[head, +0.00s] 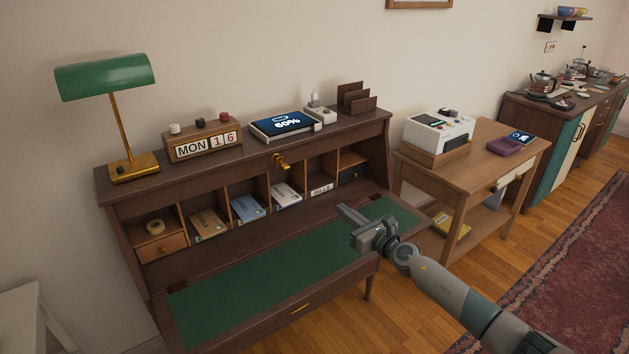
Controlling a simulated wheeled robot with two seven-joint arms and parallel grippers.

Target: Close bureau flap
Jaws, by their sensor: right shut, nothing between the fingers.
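The dark wooden bureau (120,208) stands against the wall with its pigeonholes in view. Its flap (265,277) is down and lies open, its green writing surface facing up. A small brass pull shows near the flap's front edge. My right gripper (345,212) is shut and empty. It appears above the right part of the flap, its fingers pointing left toward the pigeonholes. I cannot tell whether it touches the flap. My right arm comes in from the lower right and hides part of the flap's right side. My left gripper is not in view.
A green lamp (106,77), a calendar block (202,146) and a tablet (282,124) stand on the bureau top. A side table (480,157) with a printer (438,134) stands close at the right. The flap's green surface looks clear. Open wooden floor lies in front.

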